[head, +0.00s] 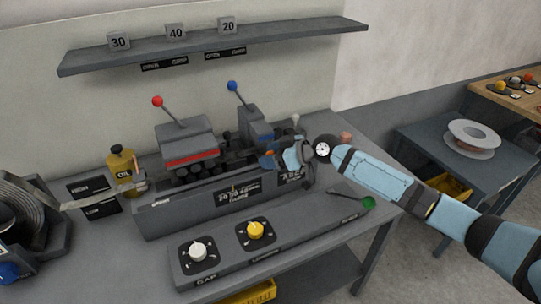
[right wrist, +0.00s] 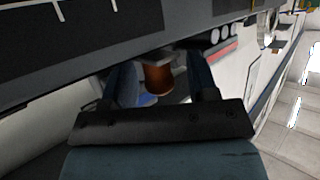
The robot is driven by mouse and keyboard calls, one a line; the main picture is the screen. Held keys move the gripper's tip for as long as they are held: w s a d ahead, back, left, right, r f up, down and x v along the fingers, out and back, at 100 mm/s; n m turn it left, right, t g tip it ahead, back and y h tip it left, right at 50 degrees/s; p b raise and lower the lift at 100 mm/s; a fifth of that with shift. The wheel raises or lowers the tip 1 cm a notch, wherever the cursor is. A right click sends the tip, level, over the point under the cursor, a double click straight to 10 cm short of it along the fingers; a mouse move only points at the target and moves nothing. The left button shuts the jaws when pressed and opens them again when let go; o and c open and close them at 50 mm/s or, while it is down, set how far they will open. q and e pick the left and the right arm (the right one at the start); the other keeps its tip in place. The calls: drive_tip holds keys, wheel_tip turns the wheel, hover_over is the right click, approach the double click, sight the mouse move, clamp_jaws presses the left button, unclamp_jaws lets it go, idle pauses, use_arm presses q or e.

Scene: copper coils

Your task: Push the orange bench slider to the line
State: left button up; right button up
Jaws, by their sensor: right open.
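A small orange piece (head: 268,161), which may be the slider, shows at the front of the machine on the bench, partly hidden by my right gripper (head: 275,158). In the right wrist view an orange-brown cylinder (right wrist: 158,77) stands between the two fingers of my right gripper (right wrist: 165,85). The fingers are apart, one on each side of it; I cannot tell whether either touches it. I cannot make out the line clearly; a dark plate with white marks (right wrist: 70,25) shows at the upper left of the wrist view. My left gripper is out of view.
A red-knob lever (head: 157,102) and a blue-knob lever (head: 232,86) rise behind. An oil bottle (head: 122,165) stands left. A front panel carries a white knob (head: 198,251), a yellow knob (head: 255,230) and a green-ended lever (head: 368,203). A shelf (head: 270,40) hangs above.

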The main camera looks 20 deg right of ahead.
drive_tip(key=b+v, duration=0.2)
drive_tip(key=v, duration=1.1)
drive_tip(key=shift+s+d, duration=0.25)
drive_tip(key=shift+d, duration=0.05)
